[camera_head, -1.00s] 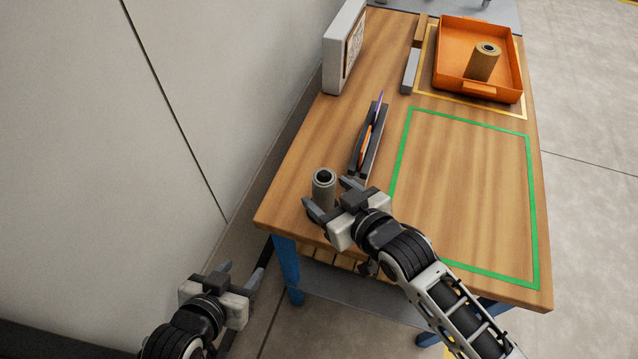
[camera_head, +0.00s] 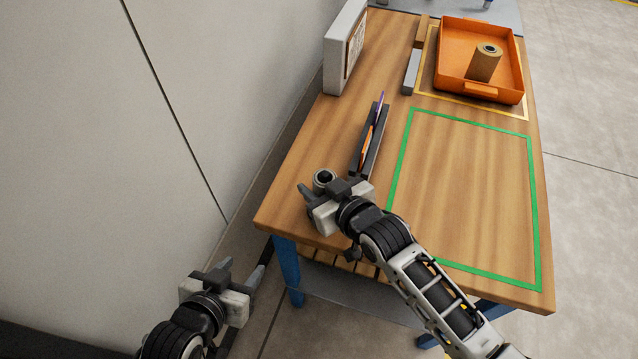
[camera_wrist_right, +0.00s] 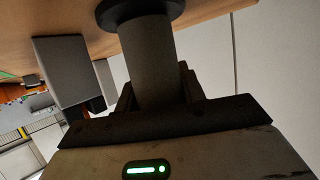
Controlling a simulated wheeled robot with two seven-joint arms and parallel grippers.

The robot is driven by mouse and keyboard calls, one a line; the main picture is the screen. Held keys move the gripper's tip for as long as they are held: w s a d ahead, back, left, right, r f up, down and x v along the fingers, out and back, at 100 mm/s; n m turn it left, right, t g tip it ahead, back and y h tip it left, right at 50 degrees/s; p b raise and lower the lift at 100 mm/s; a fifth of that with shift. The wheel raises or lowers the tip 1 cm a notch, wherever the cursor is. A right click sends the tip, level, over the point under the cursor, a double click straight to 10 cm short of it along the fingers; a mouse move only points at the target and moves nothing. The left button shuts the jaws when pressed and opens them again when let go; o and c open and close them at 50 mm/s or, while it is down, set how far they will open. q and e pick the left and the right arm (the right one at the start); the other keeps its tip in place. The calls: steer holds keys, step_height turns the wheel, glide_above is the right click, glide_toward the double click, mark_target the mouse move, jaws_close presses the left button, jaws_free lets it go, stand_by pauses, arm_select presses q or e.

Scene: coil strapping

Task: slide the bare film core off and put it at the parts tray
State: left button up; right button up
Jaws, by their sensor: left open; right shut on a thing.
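My left gripper (camera_head: 243,271) is open and empty, off the table's front left. The orange parts tray (camera_head: 455,45) is at the far right, with a brown roll (camera_head: 484,63) upright in it.
A dark narrow rack (camera_head: 369,145) with orange and purple items stands just beyond the core. A green outlined area (camera_head: 460,180) is bare. A grey block (camera_head: 411,72) lies left of the tray, and a white upright box (camera_head: 344,47) stands at the back left.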

mark_target(319, 170)
jaws_close()
steer(key=shift+r+p, duration=1.6)
steer(key=shift+p, duration=0.05)
steer(key=shift+r+p, duration=0.75)
steer(key=shift+r, duration=2.15)
steer(key=shift+r, duration=0.15)
steer(key=shift+r, duration=2.4)
